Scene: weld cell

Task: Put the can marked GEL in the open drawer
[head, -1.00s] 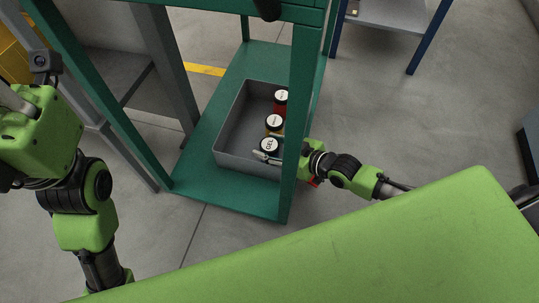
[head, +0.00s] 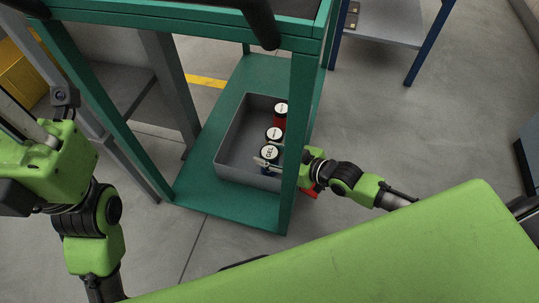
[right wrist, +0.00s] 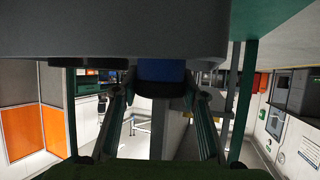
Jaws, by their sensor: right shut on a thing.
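The can marked GEL (head: 269,152) has a white lid with dark lettering and a dark blue body. It is over the near right part of a grey bin (head: 231,176), on the low green shelf. My right gripper (head: 266,163) is shut on it and seems to hold it slightly raised; a green post hides part of my wrist. In the right wrist view a blue body (right wrist: 161,73) shows between the fingers. My left arm is at the left, but its gripper is out of view. I cannot make out an open drawer.
Two more white-lidded cans stand in the bin behind the GEL can: a red one (head: 280,116) and another (head: 274,134). A green post (head: 292,150) stands between the bin and my right forearm. A grey table (head: 395,22) is at the back right.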

